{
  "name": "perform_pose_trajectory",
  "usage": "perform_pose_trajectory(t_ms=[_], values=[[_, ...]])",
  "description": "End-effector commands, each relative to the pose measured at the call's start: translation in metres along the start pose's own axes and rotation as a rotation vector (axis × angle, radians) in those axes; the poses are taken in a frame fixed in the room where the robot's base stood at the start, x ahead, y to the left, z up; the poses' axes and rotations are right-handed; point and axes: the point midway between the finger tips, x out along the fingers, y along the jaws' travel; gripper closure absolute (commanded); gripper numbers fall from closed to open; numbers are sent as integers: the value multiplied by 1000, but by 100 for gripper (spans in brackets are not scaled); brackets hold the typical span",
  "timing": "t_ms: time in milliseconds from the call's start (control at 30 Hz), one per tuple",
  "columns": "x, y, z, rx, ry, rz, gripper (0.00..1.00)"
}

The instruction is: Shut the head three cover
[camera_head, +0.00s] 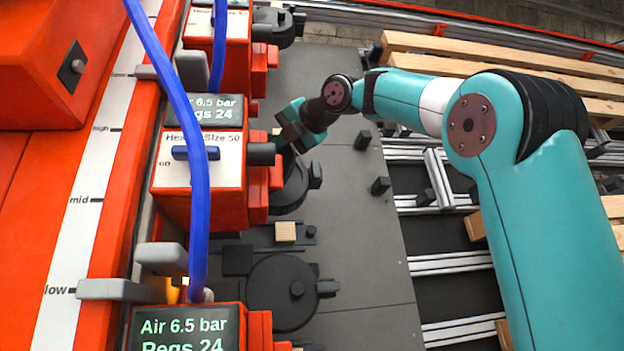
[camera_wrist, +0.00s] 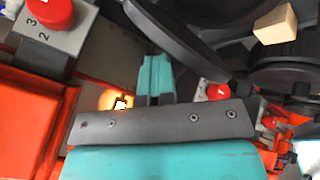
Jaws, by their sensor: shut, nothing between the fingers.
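Several orange heads with white and dark display faces stand in a row in the head view. A dark round cover (camera_head: 291,192) shows beside the middle head (camera_head: 200,180), partly hidden by that head. Another dark round cover (camera_head: 273,307) lies beside the bottom head (camera_head: 190,325), with a small knob on it. I cannot read which head is three. My gripper (camera_head: 290,137) is close to the right side of the middle head, above its cover. In the wrist view its teal fingers (camera_wrist: 155,78) are together and empty, beside a large dark disc (camera_wrist: 190,38) seen at a slant.
A blue hose (camera_head: 175,90) hangs in front of the heads. A pale wooden block (camera_head: 285,232) sits between the two covers. Wooden pallets (camera_head: 430,48) and metal rails (camera_head: 450,265) lie to the right. Black posts (camera_head: 380,186) stand on the grey plate (camera_head: 350,235).

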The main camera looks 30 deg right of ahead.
Motion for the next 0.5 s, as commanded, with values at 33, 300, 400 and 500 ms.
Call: perform_pose_trajectory(t_ms=[33,300,400,500], values=[[4,-7,1,7,7,-11,100],[3,-10,4,6,7,-9,100],[3,-10,4,6,6,-8,100],[3,-10,4,6,6,-8,100]])
